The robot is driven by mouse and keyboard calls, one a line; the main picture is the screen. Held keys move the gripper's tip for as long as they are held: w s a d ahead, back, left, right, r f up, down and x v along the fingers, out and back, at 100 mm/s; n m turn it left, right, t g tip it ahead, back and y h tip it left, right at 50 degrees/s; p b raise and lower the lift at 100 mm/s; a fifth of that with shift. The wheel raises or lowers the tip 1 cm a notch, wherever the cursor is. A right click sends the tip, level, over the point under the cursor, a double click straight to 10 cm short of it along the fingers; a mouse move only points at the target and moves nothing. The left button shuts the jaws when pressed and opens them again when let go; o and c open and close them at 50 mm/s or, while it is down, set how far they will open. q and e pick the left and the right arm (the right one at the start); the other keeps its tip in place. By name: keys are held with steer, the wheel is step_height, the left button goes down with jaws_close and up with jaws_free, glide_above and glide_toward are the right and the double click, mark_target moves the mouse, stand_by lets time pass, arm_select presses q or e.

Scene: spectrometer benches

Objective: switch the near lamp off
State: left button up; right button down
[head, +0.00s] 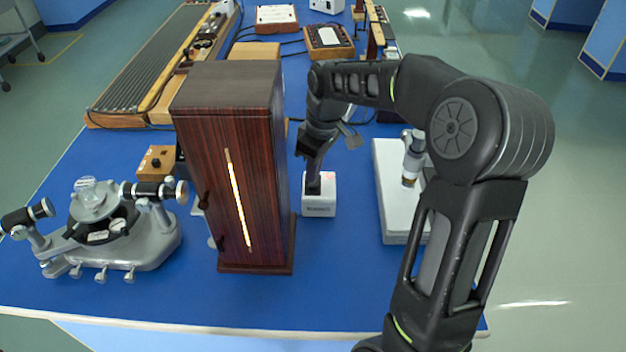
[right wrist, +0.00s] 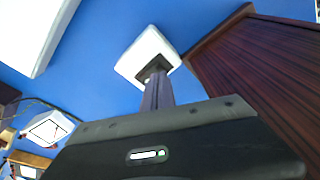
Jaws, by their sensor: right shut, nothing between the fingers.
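A tall dark-wood lamp housing (head: 268,150) stands at the near middle of the blue bench, with a bright vertical slit in its front face, so it is lit. Just right of it sits a small white switch box (head: 319,207), with a reddish glow on the right of its top. My right gripper (head: 313,188) points down with its fingers shut and empty, its tips at the left part of the box's top. In the right wrist view the tips overlap the white box (right wrist: 133,62); whether they press it I cannot tell. My left gripper is not in view.
A grey spectrometer (head: 150,250) stands left of the housing. A white base plate (head: 392,205) with an upright instrument lies right of the switch box. A long ribbed wooden apparatus (head: 145,75) and other boxes fill the back. The bench's front strip is clear.

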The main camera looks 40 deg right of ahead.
steer(key=shift+f+b, duration=0.65)
steer(key=shift+f, duration=0.25)
stand_by(0.8)
steer(key=shift+r+p, duration=2.8)
steer(key=shift+r, duration=0.75)
